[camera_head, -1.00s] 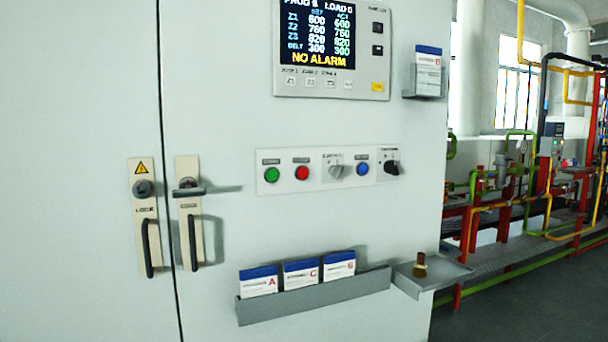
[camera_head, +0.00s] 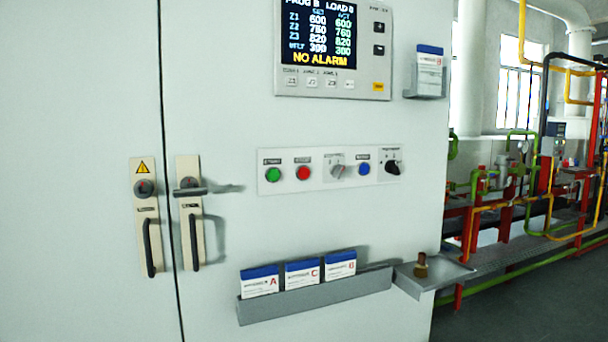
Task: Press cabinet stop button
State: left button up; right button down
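The white cabinet (camera_head: 240,110) fills most of the head view. A pale button strip (camera_head: 321,180) is on its front. On the strip, from left to right, are a green button (camera_head: 273,175), a red button (camera_head: 303,173), a grey selector knob (camera_head: 338,171), a blue button (camera_head: 364,169) and a black rotary knob (camera_head: 392,167). The small labels above them are too blurred to read, so the stop label cannot be confirmed. Neither of my grippers is in view, and nothing covers the buttons.
A display panel (camera_head: 333,50) reading NO ALARM is above the strip. A grey rack (camera_head: 316,298) with cards A, C, B and a side tray (camera_head: 440,272) with a brass object (camera_head: 421,266) jut out below. Door handles (camera_head: 149,247) stick out left. Pipework stands right.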

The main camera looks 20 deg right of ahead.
aim_at(303, 172)
jog(key=u, duration=0.35)
jog(key=k, duration=0.9)
jog(key=u, duration=0.65)
jog(key=k, duration=0.4)
jog(key=z, duration=0.75)
jog(key=i, duration=0.7)
jog(key=z, duration=0.5)
jog(key=i, duration=1.1)
jog(key=u, duration=0.7)
